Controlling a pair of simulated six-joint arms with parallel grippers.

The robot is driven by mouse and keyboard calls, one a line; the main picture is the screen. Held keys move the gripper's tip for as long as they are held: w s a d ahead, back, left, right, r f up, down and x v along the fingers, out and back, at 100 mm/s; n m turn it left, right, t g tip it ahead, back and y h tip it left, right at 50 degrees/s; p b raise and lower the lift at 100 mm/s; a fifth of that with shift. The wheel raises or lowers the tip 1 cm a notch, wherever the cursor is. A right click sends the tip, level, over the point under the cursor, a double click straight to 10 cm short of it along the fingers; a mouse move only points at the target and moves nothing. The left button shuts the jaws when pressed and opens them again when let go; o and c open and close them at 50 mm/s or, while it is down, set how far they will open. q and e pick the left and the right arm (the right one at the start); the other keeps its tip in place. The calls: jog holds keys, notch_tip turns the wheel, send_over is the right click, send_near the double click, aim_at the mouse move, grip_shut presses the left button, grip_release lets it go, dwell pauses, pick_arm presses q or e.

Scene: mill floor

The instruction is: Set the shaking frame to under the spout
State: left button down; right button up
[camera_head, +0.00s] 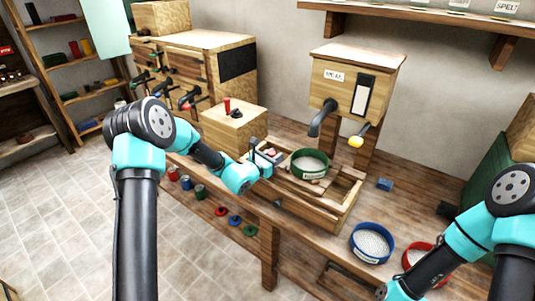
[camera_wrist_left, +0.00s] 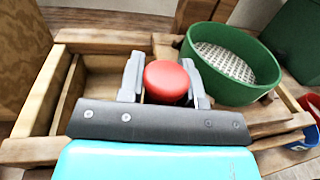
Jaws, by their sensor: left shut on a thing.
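The shaking frame (camera_head: 318,190) is a light wood carriage in a wooden bed on the bench, carrying a green sieve (camera_head: 310,165) with a pale mesh. In the left wrist view, the green sieve (camera_wrist_left: 225,65) sits just right of a round red knob (camera_wrist_left: 167,82). My left gripper (camera_wrist_left: 165,85) has its two fingers on either side of this knob and is shut on it. In the head view, my left gripper (camera_head: 266,158) is at the left end of the bed. The grey spout (camera_head: 322,118) hangs from a wooden hopper, above the sieve in the picture; exact alignment is unclear. My right gripper is out of view.
A blue sieve (camera_head: 372,242) and a red sieve (camera_head: 418,256) stand on the bench at the right. A small blue block (camera_head: 384,185) lies behind them. A wooden box with a red-handled top (camera_head: 234,127) stands behind my left gripper.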

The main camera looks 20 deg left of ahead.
pick_arm(q)
jog(key=shift+s+d, duration=0.1)
jog(key=shift+d, duration=0.15)
jog(key=c, duration=0.9)
grip_release()
jog(key=shift+a, duration=0.1)
jog(key=shift+s+a, duration=0.3)
jog(key=shift+s, duration=0.25)
jog(key=v, duration=1.6)
